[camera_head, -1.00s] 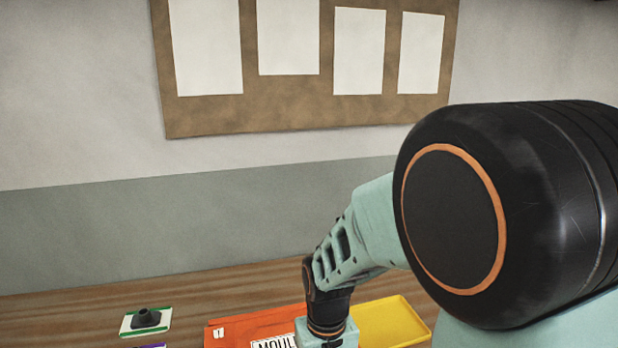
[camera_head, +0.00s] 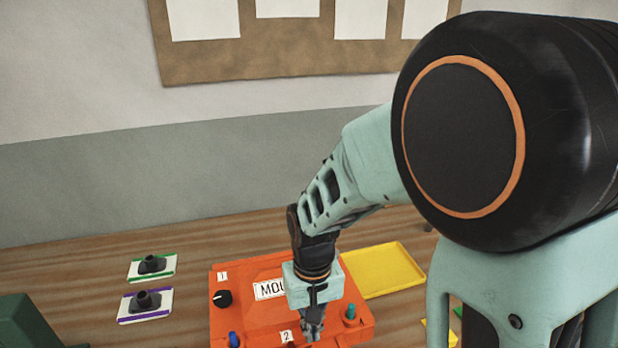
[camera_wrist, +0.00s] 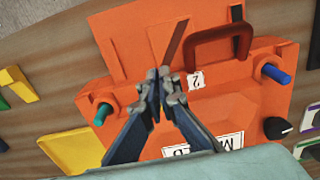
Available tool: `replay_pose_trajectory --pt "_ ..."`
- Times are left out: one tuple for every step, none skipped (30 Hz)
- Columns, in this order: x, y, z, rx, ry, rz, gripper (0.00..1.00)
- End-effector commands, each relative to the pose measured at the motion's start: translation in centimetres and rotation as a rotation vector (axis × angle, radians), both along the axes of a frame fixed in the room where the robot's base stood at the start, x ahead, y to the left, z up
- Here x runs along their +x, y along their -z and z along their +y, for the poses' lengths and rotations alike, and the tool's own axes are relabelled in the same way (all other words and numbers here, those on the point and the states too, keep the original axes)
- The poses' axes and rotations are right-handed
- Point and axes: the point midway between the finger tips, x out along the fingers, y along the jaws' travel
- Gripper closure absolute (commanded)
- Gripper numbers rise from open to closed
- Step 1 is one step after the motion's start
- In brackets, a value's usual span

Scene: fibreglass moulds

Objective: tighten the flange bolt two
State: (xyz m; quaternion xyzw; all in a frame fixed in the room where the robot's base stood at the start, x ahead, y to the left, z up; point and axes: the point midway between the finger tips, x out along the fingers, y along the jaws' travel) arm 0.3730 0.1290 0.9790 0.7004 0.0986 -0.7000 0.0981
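The orange mould (camera_head: 245,320) lies on the bench below my gripper, with a number 2 label (camera_head: 286,336). The label also shows upside down in the wrist view (camera_wrist: 196,81), beside a dark red handle-like bar (camera_wrist: 222,38). A blue bolt (camera_wrist: 275,74) and a teal bolt (camera_wrist: 103,114) stick out at opposite sides of the mould. Which one is flange bolt two I cannot tell. My gripper (camera_wrist: 164,82) is over the mould between these bolts, apart from both. Its fingertips are drawn together, with nothing visible between them. The fingers hide the mould surface behind them.
A black knob (camera_head: 222,298) sits by the number 1 label. A yellow tray (camera_head: 385,270) lies right of the mould. Two black fittings on green-edged (camera_head: 152,265) and purple-edged (camera_head: 146,303) plates stand left. Bare bench lies between them and the mould.

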Motion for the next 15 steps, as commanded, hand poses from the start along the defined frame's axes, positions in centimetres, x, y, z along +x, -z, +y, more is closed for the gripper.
replay_pose_trajectory --pt "0.15 -0.06 0.27 0.002 -0.002 -0.005 1.00" --pt "0.14 -0.05 0.34 0.002 -0.002 -0.005 1.00" --pt "0.14 -0.05 0.45 0.002 -0.003 -0.004 1.00" --pt "0.15 -0.05 0.51 0.002 -0.003 -0.005 1.00" --pt "0.16 -0.05 0.57 0.002 -0.003 -0.005 1.00" --pt "0.17 -0.05 0.63 0.002 -0.003 -0.005 1.00" --pt "0.19 -0.05 0.69 0.002 -0.003 -0.005 1.00" --pt "0.20 -0.06 0.72 0.002 -0.003 -0.005 1.00" --pt "0.20 -0.06 0.78 0.002 -0.002 -0.005 1.00" --pt "0.21 -0.06 0.81 0.003 -0.002 -0.005 1.00" --pt "0.23 -0.07 0.84 0.003 -0.002 -0.005 1.00" --pt "0.24 -0.07 0.86 0.003 -0.002 -0.005 1.00" --pt "0.25 -0.07 0.88 0.003 -0.002 -0.005 1.00" --pt "0.26 -0.08 0.90 0.003 -0.002 -0.006 1.00" --pt "0.27 -0.08 0.91 0.003 -0.002 -0.006 1.00"
